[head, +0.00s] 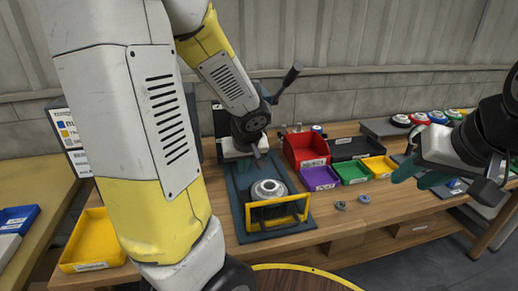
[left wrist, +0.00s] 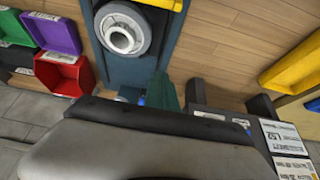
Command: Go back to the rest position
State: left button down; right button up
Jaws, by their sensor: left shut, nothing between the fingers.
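My left arm reaches in from the left of the head view, across the bench. My left gripper (head: 246,163) is above the far end of the dark blue-grey mat, behind a round grey metal part (head: 268,189). Its fingers are shut and empty, partly hidden by its own wrist. In the left wrist view, the shut fingertips (left wrist: 162,94) show beside the mat, apart from the round part (left wrist: 122,32). My right gripper (head: 422,178) hangs at the right with teal fingers, apart from the bins; its opening is unclear.
A yellow frame (head: 278,222) stands at the mat's near end. Red (head: 306,150), purple (head: 320,178), green (head: 352,171) and yellow (head: 380,166) bins stand right of the mat. Two small grey parts (head: 363,199) lie on bare wood. A yellow bin (head: 92,238) is at the left.

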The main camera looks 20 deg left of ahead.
pick_arm(q)
jog(key=s+d+r+m+h, duration=0.2)
jog(key=s+d+r+m, duration=0.1)
jog(key=s+d+r, duration=0.2)
jog(key=s+d+r+m+t+h, duration=0.1)
jog(key=s+d+r+m+h, duration=0.2)
jog(key=s+r, duration=0.5)
jog(key=shift+s+d+r+m+t, duration=0.25)
jog(key=shift+d+r+m, duration=0.25)
jog(key=shift+d+r, duration=0.4)
